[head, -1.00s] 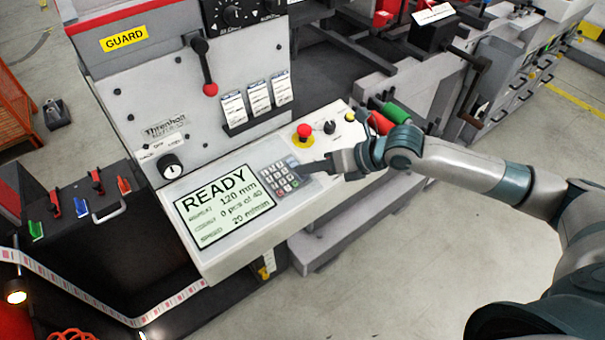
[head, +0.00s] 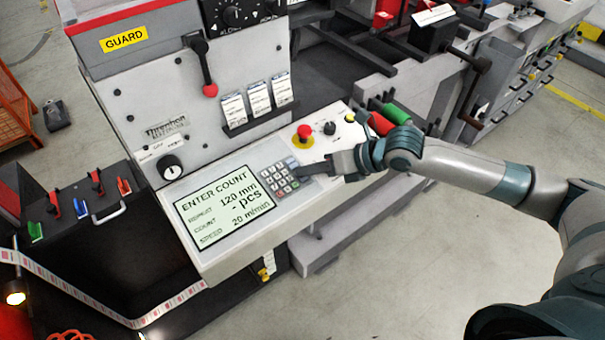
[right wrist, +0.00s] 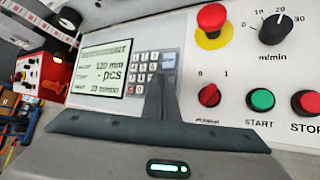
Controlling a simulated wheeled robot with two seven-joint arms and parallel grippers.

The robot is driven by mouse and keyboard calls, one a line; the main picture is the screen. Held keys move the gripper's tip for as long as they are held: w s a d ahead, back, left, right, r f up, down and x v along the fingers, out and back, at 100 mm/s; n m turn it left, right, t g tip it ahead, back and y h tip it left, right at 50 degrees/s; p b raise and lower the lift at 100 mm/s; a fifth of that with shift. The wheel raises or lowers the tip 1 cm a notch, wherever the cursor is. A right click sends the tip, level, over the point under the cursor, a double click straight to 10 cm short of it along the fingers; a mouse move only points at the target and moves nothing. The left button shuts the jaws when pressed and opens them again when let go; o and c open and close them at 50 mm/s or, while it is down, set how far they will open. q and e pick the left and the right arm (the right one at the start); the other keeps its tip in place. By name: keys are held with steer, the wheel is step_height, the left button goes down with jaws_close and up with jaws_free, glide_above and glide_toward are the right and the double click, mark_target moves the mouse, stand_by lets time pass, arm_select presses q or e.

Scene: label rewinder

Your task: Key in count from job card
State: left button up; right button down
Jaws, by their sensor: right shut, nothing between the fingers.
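The screen (head: 225,208) on the sloped control panel reads ENTER COUNT, with repeat 120 mm, count "- pcs" and speed 20 m/min. The keypad (head: 279,179) is just right of the screen; it also shows in the right wrist view (right wrist: 150,64), its lower right part hidden by my fingers. My right gripper (head: 303,172) is shut and empty, its fingertips at the keypad's right side; I cannot tell whether they touch a key. Job cards (head: 259,99) stand in a rack on the upright panel, their writing too small to read. My left gripper is not in view.
A red emergency stop (head: 304,132) on a yellow base and a speed knob (right wrist: 277,28) are close to the gripper. Green START (right wrist: 260,100) and red STOP (right wrist: 306,102) buttons and a red power switch (right wrist: 209,95) lie right of the fingers. A lever (head: 205,68) hangs above.

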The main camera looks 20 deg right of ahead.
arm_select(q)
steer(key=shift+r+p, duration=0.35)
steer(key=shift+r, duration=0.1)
arm_select(e)
steer(key=shift+s+r, duration=0.1)
steer(key=shift+r, duration=0.55)
